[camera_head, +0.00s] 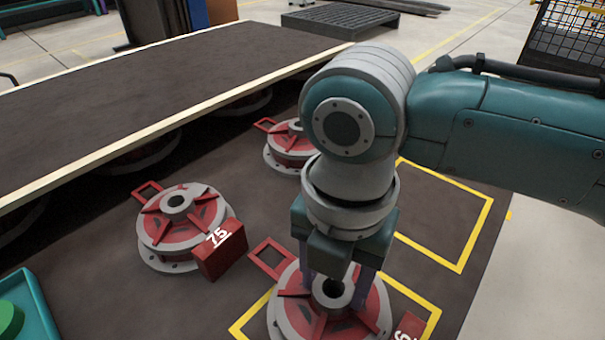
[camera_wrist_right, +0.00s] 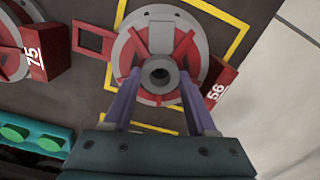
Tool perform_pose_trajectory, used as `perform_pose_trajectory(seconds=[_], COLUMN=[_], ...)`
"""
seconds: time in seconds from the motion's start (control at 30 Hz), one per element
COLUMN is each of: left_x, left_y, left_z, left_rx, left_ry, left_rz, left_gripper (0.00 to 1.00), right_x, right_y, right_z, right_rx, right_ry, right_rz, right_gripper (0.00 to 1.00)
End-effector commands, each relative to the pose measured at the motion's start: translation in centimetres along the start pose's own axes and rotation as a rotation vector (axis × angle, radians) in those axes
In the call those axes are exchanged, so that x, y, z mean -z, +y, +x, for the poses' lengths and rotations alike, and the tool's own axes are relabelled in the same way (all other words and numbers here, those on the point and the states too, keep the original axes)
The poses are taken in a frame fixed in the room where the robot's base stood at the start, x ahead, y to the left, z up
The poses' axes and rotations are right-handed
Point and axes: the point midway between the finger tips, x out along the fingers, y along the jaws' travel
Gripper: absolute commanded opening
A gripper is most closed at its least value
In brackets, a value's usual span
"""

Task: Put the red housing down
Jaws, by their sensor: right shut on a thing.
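The red housing (camera_head: 373,313), a grey and red flanged disc with a raised hub, is at the bottom of the head view. My right gripper (camera_head: 334,288) is over it from above, its two fingers shut on the hub. In the right wrist view the housing (camera_wrist_right: 127,50) carries a red tag marked 56 (camera_wrist_right: 216,86) and a red square loop (camera_wrist_right: 89,38). It overlies a yellow-outlined square (camera_wrist_right: 240,35). I cannot tell whether its underside touches the surface. My left gripper is not in view.
A similar housing tagged 75 (camera_head: 170,230) stands to the left, and another (camera_head: 284,150) stands behind. An empty yellow-outlined area (camera_head: 445,215) lies right of my arm. A long raised dark board (camera_head: 150,85) overhangs the left. A teal tray (camera_head: 38,310) is at lower left.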

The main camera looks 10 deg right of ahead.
Motion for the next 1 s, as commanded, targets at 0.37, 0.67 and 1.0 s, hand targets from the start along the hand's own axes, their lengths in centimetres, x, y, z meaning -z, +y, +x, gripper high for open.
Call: perform_pose_trajectory(seconds=[0.37,0.67,1.0], left_x=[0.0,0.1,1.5], left_y=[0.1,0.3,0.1], left_z=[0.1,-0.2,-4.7], left_rx=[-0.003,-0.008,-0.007], left_ry=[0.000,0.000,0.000], left_rz=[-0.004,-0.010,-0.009], left_gripper=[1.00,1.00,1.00], right_x=[0.0,0.0,0.0], right_y=[0.0,0.0,0.1], right_z=[0.2,-0.3,-7.6], right_rx=[0.001,0.000,-0.002], right_ry=[0.000,0.000,-0.001], right_rz=[0.000,-0.001,-0.002], right_gripper=[0.88,0.88,0.88])
